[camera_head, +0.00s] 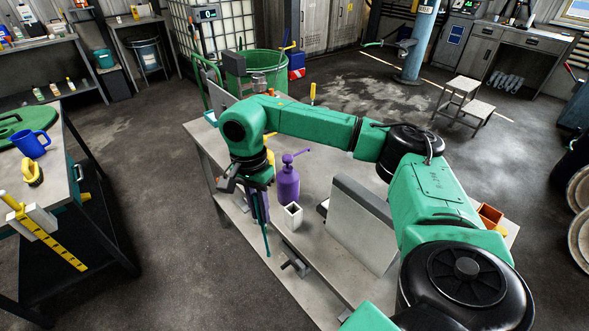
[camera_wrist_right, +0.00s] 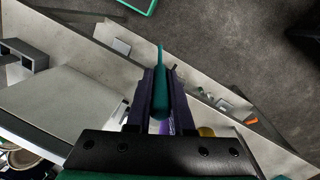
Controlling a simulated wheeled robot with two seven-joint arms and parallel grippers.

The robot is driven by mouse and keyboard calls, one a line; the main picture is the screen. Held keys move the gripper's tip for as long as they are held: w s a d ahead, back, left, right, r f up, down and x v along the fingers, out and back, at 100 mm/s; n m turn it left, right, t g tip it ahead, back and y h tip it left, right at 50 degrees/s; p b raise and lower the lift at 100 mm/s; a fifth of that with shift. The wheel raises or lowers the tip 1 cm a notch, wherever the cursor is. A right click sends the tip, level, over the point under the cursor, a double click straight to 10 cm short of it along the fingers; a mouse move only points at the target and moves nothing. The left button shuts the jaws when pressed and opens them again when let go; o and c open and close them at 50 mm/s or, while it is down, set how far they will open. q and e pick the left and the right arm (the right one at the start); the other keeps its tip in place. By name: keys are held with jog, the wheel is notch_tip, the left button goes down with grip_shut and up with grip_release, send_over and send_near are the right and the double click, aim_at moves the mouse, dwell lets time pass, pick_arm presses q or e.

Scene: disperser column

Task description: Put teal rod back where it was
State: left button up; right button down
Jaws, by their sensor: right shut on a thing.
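My right gripper (camera_head: 262,212) points down over the near left edge of the grey workbench (camera_head: 345,276). It is shut on the slim teal rod (camera_head: 267,242), which hangs below the fingertips. In the right wrist view the teal rod (camera_wrist_right: 160,88) lies between the two dark purple fingers (camera_wrist_right: 161,92), its thin end pointing away. A white, open-topped square holder (camera_head: 292,216) stands on the bench to the right of the rod, apart from it. A dark bracket (camera_head: 295,265) sits at the bench edge below right of the rod. My left gripper is not in view.
A purple pump bottle (camera_head: 288,183) stands just behind the white holder. A large grey upright panel (camera_head: 350,232) stands to the right on the bench. Another table at the left holds a blue mug (camera_head: 32,144) and a yellow brush (camera_head: 33,170). Open floor lies between the tables.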

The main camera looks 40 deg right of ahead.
jog(key=w+d+r+m+t+p, duration=0.1)
jog(key=d+r+m, duration=0.65)
jog(key=m, duration=0.85)
jog(key=w+d+r+m+t+p, duration=0.15)
jog(key=d+r+m, duration=0.25)
jog(key=r+m, duration=0.85)
pick_arm(q)
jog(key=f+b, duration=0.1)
jog(key=b, duration=0.1)
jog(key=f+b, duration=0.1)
jog(key=b, duration=0.1)
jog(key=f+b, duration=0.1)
jog(key=b, duration=0.1)
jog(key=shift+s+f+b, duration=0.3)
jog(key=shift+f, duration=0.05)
pick_arm(e)
notch_tip(320, 180, down, 22)
jog(key=m, duration=0.3)
jog(key=shift+d+f+g, duration=0.25)
jog(key=shift+d+g, duration=0.05)
jog(key=shift+g, duration=0.15)
jog(key=c, duration=0.8)
grip_release()
jog(key=shift+s, duration=0.1)
